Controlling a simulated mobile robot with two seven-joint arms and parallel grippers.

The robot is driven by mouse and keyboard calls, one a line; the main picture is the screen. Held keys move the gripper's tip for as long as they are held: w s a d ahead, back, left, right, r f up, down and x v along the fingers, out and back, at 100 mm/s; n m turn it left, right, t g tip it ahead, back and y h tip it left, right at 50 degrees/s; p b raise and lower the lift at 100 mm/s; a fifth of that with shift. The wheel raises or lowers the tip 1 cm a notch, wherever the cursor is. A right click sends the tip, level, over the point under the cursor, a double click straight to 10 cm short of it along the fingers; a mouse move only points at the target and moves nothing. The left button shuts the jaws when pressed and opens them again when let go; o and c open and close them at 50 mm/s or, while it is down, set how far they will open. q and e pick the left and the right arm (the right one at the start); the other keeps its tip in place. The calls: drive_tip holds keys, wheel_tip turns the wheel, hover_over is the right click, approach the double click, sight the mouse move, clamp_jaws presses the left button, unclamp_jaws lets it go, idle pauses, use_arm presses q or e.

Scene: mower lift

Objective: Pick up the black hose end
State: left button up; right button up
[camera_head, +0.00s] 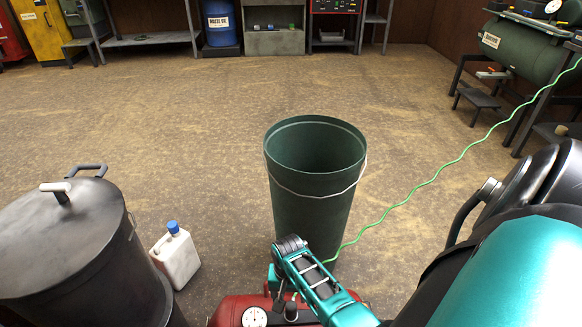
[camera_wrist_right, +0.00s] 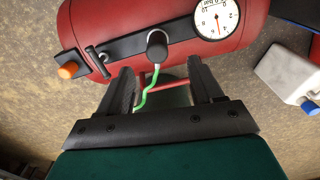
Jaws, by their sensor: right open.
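The black hose end (camera_wrist_right: 157,45) sits at the red tank's (camera_wrist_right: 85,22) side, next to a round white gauge, with a green hose (camera_wrist_right: 148,92) running from it. In the head view the black hose end (camera_head: 291,311) shows low at the bottom edge, on the red tank (camera_head: 228,309). My right gripper (camera_wrist_right: 160,72) is open, its two black fingers apart on either side of the green hose, pointing at the tank. Nothing is clearly held. In the head view my right gripper (camera_head: 286,283) is partly hidden by its own arm. My left gripper is not in view.
A tall green bin (camera_head: 312,205) stands just beyond the tank. A black lidded drum (camera_head: 80,250) and a white jug with a blue cap (camera_head: 176,255) stand at the left. The green hose (camera_head: 430,180) runs to the upper right. The floor beyond is clear.

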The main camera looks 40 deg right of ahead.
sight(291, 305)
wheel_tip(291, 305, down, 4)
drive_tip(key=shift+r+b, duration=0.1)
drive_tip(key=shift+b, duration=0.65)
drive_tip(key=f+b, duration=0.2)
drive_tip(key=f, duration=0.1)
drive_tip(key=f+b, duration=0.1)
drive_tip(key=f, duration=0.1)
drive_tip(key=shift+d+b, duration=0.3)
drive_tip(key=shift+d, duration=0.1)
drive_tip(key=shift+f, duration=0.25)
drive_tip(key=shift+r, duration=0.1)
drive_tip(key=c, duration=1.1)
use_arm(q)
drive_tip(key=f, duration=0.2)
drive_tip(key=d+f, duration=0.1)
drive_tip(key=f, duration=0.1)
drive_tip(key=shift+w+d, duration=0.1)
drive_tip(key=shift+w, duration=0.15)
use_arm(e)
clamp_jaws()
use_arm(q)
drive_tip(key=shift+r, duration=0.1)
use_arm(e)
drive_tip(key=shift+r, duration=0.1)
